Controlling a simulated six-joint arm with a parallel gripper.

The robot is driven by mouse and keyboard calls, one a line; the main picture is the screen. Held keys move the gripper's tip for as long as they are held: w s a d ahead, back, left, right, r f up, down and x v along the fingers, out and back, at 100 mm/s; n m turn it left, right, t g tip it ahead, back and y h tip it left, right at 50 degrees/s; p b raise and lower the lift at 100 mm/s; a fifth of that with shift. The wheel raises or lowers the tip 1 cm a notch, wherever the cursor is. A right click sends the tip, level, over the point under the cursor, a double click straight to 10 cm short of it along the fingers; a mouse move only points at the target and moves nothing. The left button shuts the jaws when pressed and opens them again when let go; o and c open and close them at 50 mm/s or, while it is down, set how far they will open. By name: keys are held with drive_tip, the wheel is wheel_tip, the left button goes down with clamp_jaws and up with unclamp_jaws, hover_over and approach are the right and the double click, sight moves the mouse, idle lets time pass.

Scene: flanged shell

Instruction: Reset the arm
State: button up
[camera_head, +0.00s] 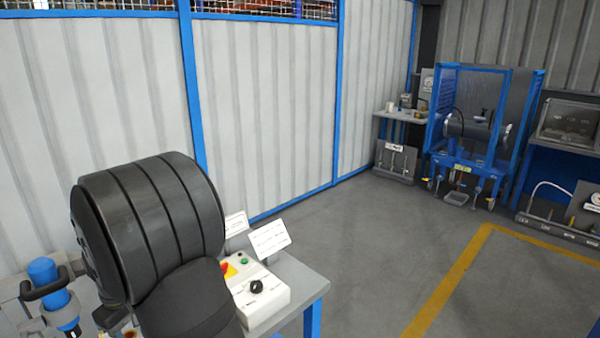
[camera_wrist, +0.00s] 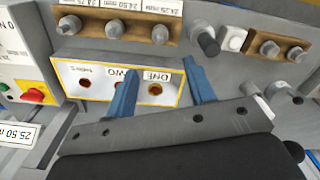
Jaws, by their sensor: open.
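My gripper (camera_wrist: 160,66) shows in the wrist view, with two blue fingers spread apart and nothing held between them. The fingers point at a white panel with a yellow border (camera_wrist: 66,76), which has three round holes and small labels. I cannot tell whether the fingertips touch it. In the head view my dark arm fills the lower left, and I cannot make out the gripper there.
Wooden racks with metal plugs, a left one (camera_wrist: 108,30) and a right one (camera_wrist: 290,62), lie beyond the panel. A white control box (camera_head: 262,300) sits on the bench (camera_head: 305,285). A blue-framed machine (camera_head: 470,130) stands far right. The grey floor (camera_head: 380,235) is clear.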

wheel_tip(320, 180, down, 13)
drive_tip(key=shift+r, duration=0.1)
wheel_tip(320, 180, up, 5)
drive_tip(key=shift+w+d, duration=0.1)
drive_tip(key=shift+d, duration=0.05)
drive_tip(key=w+d+r, duration=0.3)
drive_tip(key=d+r, duration=0.4)
drive_tip(key=d, duration=0.4)
drive_tip(key=w+a, duration=1)
drive_tip(key=a, duration=0.1)
drive_tip(key=s+a+f, duration=0.3)
drive_tip(key=a+f, duration=0.4)
drive_tip(key=a, duration=0.3)
drive_tip(key=shift+s+a+f, duration=0.3)
